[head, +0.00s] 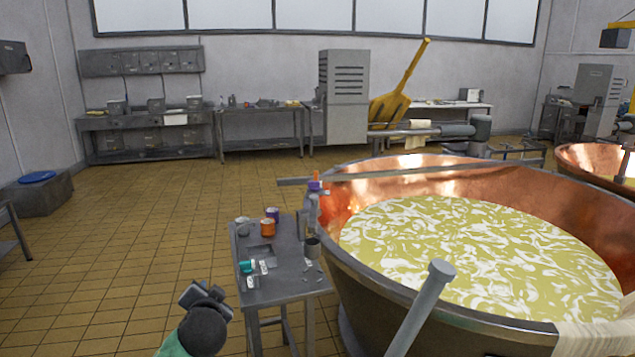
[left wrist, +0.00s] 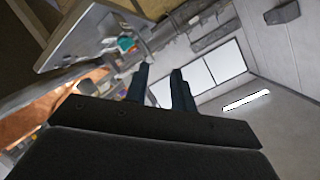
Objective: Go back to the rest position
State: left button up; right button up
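My left gripper (head: 203,294) is at the bottom of the head view, to the left of the small grey table (head: 285,290) and apart from it. In the left wrist view the two dark fingers of the left gripper (left wrist: 159,82) stand apart with nothing between them. That view is tilted and shows the room's windows beyond the fingers. My right gripper does not show in either view.
A large copper vat (head: 350,275) of marbled yellow-white liquid stands right of the table. The table holds an orange jar (head: 267,229), a purple jar (head: 272,214), a teal item (head: 246,266) and a dark cup (head: 312,248). Tiled floor (head: 130,230) on the left is clear.

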pick_arm(q)
jog(key=s+d+f+n+g+h, duration=0.1)
jog(key=s+d+f+g, duration=0.3)
jog(key=s+f, duration=0.6)
jog(key=s+d+f+n+g+h, duration=0.1)
jog(key=s+d+f+g+h, duration=0.2)
jog(key=s+f, duration=0.7)
jog(key=s+d+f+n+g+h, duration=0.1)
jog(key=s+d+f+g, duration=0.3)
jog(key=s+f, duration=0.6)
jog(key=s+d+h, duration=0.1)
jog(key=s, duration=1)
jog(key=shift+s+f+n+g, duration=0.25)
jog(key=shift+s+n+g, duration=0.05)
jog(key=shift+n+g, duration=0.1)
